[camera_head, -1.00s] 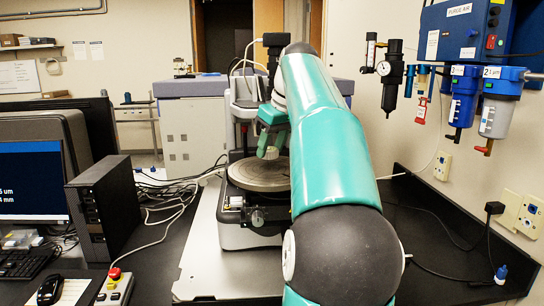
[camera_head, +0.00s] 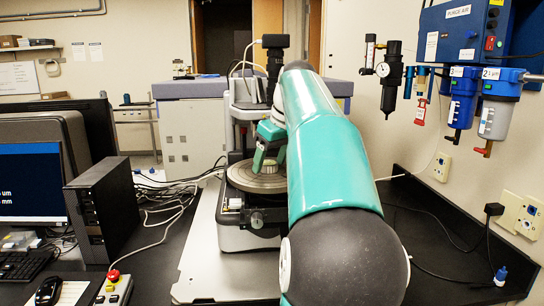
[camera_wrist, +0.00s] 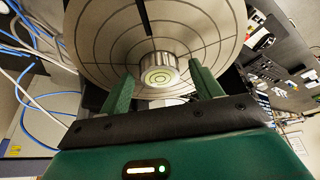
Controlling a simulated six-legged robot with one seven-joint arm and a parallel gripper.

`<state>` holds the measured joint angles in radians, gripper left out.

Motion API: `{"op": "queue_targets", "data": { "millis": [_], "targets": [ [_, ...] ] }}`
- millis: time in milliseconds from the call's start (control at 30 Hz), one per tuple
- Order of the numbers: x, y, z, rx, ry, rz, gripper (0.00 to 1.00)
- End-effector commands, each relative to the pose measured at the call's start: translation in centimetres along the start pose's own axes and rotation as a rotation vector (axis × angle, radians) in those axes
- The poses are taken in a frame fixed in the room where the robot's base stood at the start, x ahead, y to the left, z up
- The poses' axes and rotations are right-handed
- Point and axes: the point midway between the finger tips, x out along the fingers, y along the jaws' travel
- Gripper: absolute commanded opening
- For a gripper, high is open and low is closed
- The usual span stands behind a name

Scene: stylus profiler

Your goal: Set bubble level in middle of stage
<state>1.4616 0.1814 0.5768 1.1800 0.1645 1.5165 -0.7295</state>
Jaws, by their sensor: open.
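The bubble level is a short silver cylinder with a pale green ringed top (camera_wrist: 160,76). In the wrist view it stands on the round stage (camera_wrist: 98,42), near the middle of its rings; I cannot tell how exactly it is centred. My gripper (camera_wrist: 163,85) is open, with one green finger on each side of the level and visible gaps between. In the head view my gripper (camera_head: 266,160) is low over the stage (camera_head: 250,182). The level is hidden there behind my gripper and arm.
The stage belongs to the profiler (camera_head: 245,232) on the bench. A computer tower (camera_head: 103,208) and a small box with a red button (camera_head: 115,285) stand at left; filters (camera_head: 462,98) hang at right.

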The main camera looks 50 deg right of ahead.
Motion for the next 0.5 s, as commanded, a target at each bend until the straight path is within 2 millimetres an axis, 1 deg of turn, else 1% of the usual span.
{"op": "queue_targets", "data": {
  "millis": [67, 167, 267, 400, 500],
  "targets": [
    [-0.2, 0.0, -0.1, 0.0, 0.001, 0.001, 0.64],
    [-1.1, 0.1, -0.2, 0.0, 0.002, 0.002, 0.64],
    [-2.8, 0.0, -0.2, 0.0, 0.003, 0.002, 0.64],
    [-5.8, 0.0, -0.2, -0.001, 0.005, 0.003, 0.64],
    [-7.7, 0.1, -0.2, -0.001, 0.004, 0.001, 0.64]
  ]
}}
